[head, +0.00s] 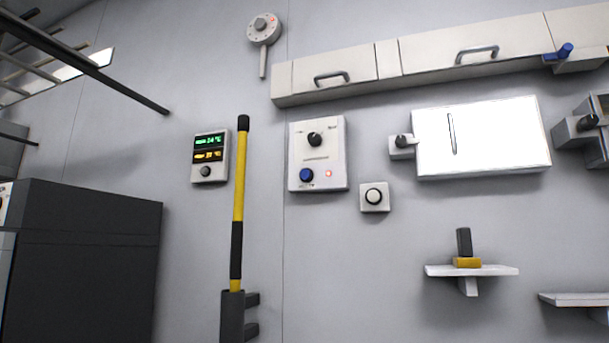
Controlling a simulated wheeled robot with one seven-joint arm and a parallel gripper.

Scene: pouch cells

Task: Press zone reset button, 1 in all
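A small square wall plate with a round white button (374,196) in a dark ring is on the grey wall, right of centre. Up and left of it is a white control panel (319,150). The panel has a black knob (315,139), a blue round knob or button (306,175) and a small lit red lamp (329,174). Its lettering is too small to read, so I cannot tell from labels which one is the zone reset button. My gripper is not in view.
A yellow and black pole (238,205) stands in a dark holder left of the panel. A thermostat display (209,157) is beside it. A bright white board (480,138), a small shelf (490,270) and a drawer unit (430,65) are right. A dark cabinet (85,265) stands left.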

